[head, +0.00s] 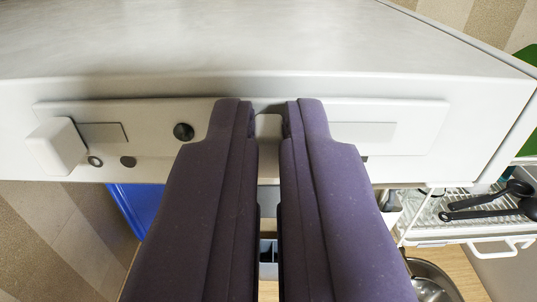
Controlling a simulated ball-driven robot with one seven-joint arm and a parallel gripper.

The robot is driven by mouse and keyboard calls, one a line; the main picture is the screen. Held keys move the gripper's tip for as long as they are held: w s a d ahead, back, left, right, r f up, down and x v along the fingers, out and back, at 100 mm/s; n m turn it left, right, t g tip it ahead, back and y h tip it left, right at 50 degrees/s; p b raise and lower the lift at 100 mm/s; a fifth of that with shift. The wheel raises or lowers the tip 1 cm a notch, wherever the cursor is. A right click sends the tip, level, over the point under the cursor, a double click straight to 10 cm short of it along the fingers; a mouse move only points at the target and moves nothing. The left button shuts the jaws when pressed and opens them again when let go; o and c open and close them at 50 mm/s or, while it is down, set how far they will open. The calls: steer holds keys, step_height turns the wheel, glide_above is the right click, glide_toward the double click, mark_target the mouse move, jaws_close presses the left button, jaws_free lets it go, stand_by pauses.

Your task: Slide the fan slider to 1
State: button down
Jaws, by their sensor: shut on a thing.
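My gripper (269,108) reaches up from the bottom of the head view, its two purple fingers upright against the front panel (415,118) of the pale hood. The fingertips are shut on a narrow white knob (268,127), which I take to be the fan slider. Most of the knob and any marks near it are hidden by the fingers. A pale slot (366,133) runs to the right of the right finger. Its left part is hidden behind that finger. No numbers are readable on the panel.
A second white block-shaped knob (56,146) stands out at the panel's left end, beside another slot (103,132). A black round button (183,131) lies left of my fingers. Below right are a dish rack (450,213) with black utensils and a metal pan (432,283).

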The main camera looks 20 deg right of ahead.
steer(key=shift+b, duration=0.3)
steer(key=shift+s+d+b, duration=0.15)
steer(key=shift+d+b, duration=0.45)
steer(key=shift+b, duration=0.05)
steer(key=c, duration=1.4)
jaws_free()
steer(key=shift+a, duration=0.1)
steer(key=shift+o, duration=1)
steer(key=b+v, duration=0.2)
steer(key=v, duration=0.5)
steer(key=shift+s, duration=0.45)
